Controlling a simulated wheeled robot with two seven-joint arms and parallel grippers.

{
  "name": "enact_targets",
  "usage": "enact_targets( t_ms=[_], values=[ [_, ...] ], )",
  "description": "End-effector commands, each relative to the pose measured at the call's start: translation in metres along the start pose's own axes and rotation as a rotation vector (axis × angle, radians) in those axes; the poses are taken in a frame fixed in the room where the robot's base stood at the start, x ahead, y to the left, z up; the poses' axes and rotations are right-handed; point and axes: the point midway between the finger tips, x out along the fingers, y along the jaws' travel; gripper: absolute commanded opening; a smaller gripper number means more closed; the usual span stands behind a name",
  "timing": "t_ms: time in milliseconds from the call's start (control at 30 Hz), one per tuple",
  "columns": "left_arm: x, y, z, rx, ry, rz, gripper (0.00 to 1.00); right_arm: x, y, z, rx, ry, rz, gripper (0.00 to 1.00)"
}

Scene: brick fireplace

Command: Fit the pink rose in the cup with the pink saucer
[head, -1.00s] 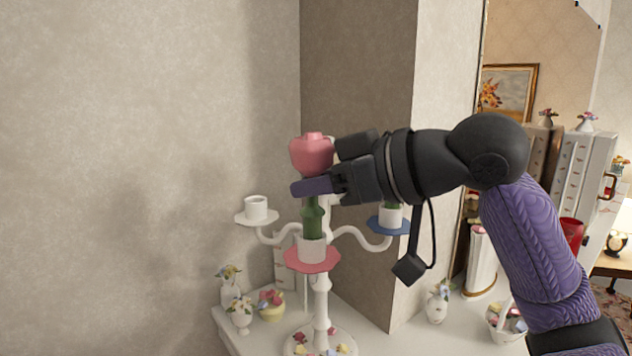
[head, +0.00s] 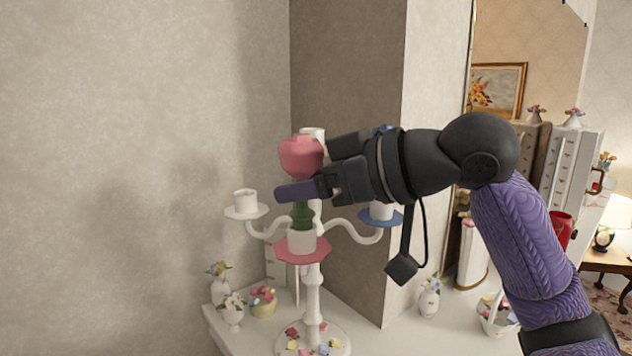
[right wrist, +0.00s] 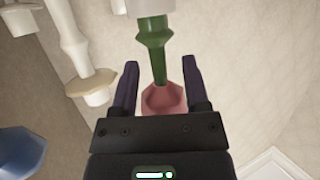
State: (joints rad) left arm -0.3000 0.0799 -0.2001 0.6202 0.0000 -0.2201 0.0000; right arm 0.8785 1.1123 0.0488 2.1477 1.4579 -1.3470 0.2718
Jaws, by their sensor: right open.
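The pink rose (head: 301,157) stands upright, its green stem going down into the white cup (head: 302,240) on the pink saucer (head: 303,256) of the candelabra. The right wrist view shows the stem (right wrist: 154,62) running between the fingers to the white cup, with the pink bloom (right wrist: 163,98) close to the palm. My right gripper (head: 298,184) comes in from the right at the rose, just under the bloom; its fingers (right wrist: 160,78) are apart, one on each side of the rose. The stem's lower end is hidden inside the cup. My left gripper is not in view.
The candelabra (head: 312,291) has an empty-looking cup (head: 246,201) at left and a blue saucer (head: 379,218) at right, partly behind my gripper. Small vases (head: 232,313) and a yellow flower pot (head: 263,303) stand on the shelf. A wall corner is close behind.

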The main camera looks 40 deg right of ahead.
Motion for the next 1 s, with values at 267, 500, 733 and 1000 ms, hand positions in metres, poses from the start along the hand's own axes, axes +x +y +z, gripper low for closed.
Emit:
enact_targets(
  t_ms=[267, 500, 733, 1000],
  values=[
    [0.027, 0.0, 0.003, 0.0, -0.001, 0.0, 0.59, -0.063, 0.001, 0.004, 0.0, 0.003, 0.007, 0.59],
    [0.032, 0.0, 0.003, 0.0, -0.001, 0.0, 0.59, -0.095, 0.0, 0.001, 0.0, 0.001, 0.001, 0.59],
    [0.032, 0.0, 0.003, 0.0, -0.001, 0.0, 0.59, -0.097, 0.0, 0.0, -0.001, 0.001, 0.001, 0.59],
    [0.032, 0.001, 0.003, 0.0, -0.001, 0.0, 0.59, -0.096, 0.0, 0.0, -0.001, 0.001, 0.001, 0.59]
  ],
)
